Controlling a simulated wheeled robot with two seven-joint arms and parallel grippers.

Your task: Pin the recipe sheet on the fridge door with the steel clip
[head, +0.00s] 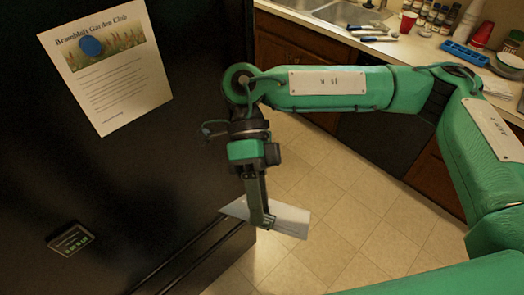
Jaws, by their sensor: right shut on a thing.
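My right gripper (262,218) points down and is shut on a white sheet (290,219), which sticks out to both sides of the fingers. I see the sheet at a steep angle and cannot read any print on it, so I take it for the recipe sheet. It is at the right edge of the black fridge door (130,185); I cannot tell whether it touches the door. I cannot make out the steel clip. My left gripper is out of view.
A Garden Club flyer (115,85) hangs on the fridge under a round blue magnet (91,46). A small dark device with a display (70,239) sits lower left. The door between them is bare. A cluttered sink counter (420,48) stands at the back right, with tiled floor (335,195) in front.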

